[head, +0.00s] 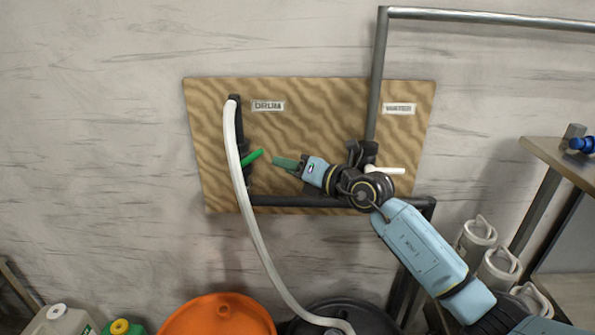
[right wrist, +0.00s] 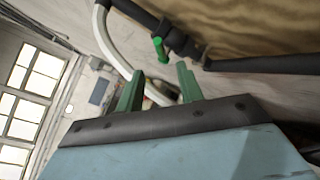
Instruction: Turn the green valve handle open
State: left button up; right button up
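The green valve handle (head: 252,158) sits on a dark pipe fitting on the left half of the wooden board, below the "DRUM" label. It slants up to the right. It also shows in the right wrist view (right wrist: 159,48), beyond the fingertips and apart from them. My right gripper (head: 276,161) has green fingers and is just right of the handle, pointing left at it. In the right wrist view the fingers of this gripper (right wrist: 160,74) are spread, with nothing held between them. My left gripper is not in view.
A white hose (head: 250,215) hangs from the fitting, left of the handle. A white handle (head: 385,170) is on the right pipe, behind my right arm. The wooden board (head: 310,130) backs the pipes. An orange drum (head: 190,315) and a black drum stand below. A bench (head: 545,150) is at right.

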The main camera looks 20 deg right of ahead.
jog(key=shift+v, duration=1.05)
